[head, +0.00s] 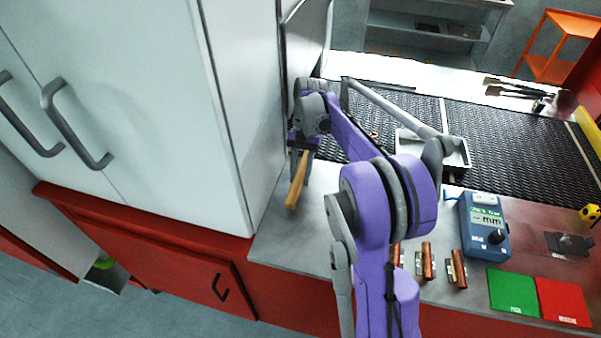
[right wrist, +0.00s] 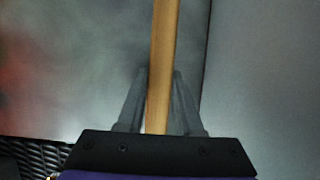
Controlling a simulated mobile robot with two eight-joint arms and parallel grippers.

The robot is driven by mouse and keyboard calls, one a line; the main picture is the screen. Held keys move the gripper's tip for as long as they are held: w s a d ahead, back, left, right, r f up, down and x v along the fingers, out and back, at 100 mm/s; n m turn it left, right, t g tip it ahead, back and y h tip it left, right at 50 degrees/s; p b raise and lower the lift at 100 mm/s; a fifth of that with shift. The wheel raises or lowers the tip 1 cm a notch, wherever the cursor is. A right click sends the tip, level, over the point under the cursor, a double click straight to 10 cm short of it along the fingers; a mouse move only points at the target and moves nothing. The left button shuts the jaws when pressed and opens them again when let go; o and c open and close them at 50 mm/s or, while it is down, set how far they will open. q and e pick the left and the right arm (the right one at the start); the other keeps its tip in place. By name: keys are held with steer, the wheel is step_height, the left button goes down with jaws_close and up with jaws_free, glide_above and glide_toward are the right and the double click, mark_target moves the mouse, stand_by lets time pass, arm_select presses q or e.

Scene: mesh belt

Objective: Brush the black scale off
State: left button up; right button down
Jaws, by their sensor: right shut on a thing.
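My right gripper (head: 302,150) is at the left end of the work surface, close to the white cabinet's side. It is shut on a wooden handle (head: 296,182), which slants down toward the counter. In the right wrist view the handle (right wrist: 163,50) runs between the two grey fingers of the gripper (right wrist: 160,80). The working end of this tool is hidden, so I cannot tell whether it is a brush. I cannot make out any black scale; my purple right arm hides part of the belt and counter. My left gripper is not in view.
A metal tray (head: 458,158) sits on the black mesh belt (head: 515,140). Dark brushes (head: 515,90) lie at the far right. On the counter are several copper-coloured pieces (head: 427,262), a blue meter (head: 484,228), a green card (head: 513,292) and a red card (head: 563,302). A white cabinet (head: 235,100) blocks the left.

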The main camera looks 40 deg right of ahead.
mark_target(315, 187)
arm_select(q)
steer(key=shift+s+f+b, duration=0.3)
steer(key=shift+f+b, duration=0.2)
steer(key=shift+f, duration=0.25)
arm_select(e)
steer(key=shift+f, duration=1)
steer(key=shift+s+d+r+b, duration=0.1)
steer(key=shift+s+d+b, duration=0.05)
steer(key=shift+s+d, duration=0.6)
steer(key=shift+s+d+b, duration=0.15)
steer(key=shift+s+d, duration=0.4)
steer(key=shift+s, duration=0.3)
steer(key=shift+w+d, duration=0.35)
steer(key=shift+w, duration=0.05)
steer(key=shift+w+a, duration=0.65)
steer(key=shift+w, duration=0.15)
steer(key=shift+w+a, duration=0.6)
steer(key=shift+w, duration=0.2)
steer(key=shift+w+d+f, duration=0.2)
steer(key=shift+w+d, duration=0.05)
steer(key=shift+d, duration=0.1)
steer(key=shift+s+d, duration=1.35)
steer(key=shift+s, duration=0.25)
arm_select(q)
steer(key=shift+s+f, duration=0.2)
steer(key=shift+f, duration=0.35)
